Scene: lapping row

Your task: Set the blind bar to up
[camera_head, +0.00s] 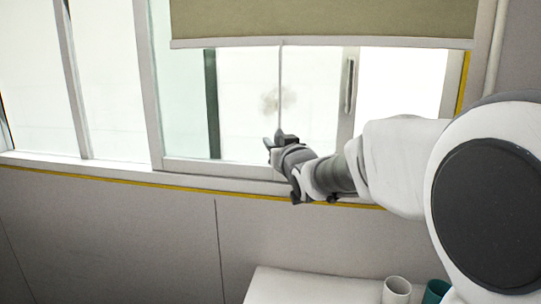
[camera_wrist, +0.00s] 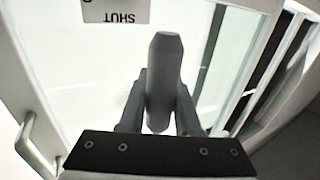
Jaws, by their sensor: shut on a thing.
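The blind (camera_head: 330,15) is a tan sheet over the upper part of the window. Its pale blind bar (camera_head: 380,42) runs level along the lower edge, well above my gripper. A thin cord (camera_head: 281,90) hangs from the bar's middle down to my gripper (camera_head: 274,141). In the wrist view my gripper (camera_wrist: 160,105) is shut on a grey tapered pull (camera_wrist: 164,75), which stands between the two fingers. In the head view the pull is mostly hidden by the fingers.
The window frame and sill (camera_head: 200,168) lie behind and below my gripper. A dark window handle (camera_head: 349,85) is to its right. A label reading SHUT (camera_wrist: 115,11) shows upside down in the wrist view. A white cup (camera_head: 396,290) and teal cup (camera_head: 436,291) stand on a white surface (camera_head: 310,288) below.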

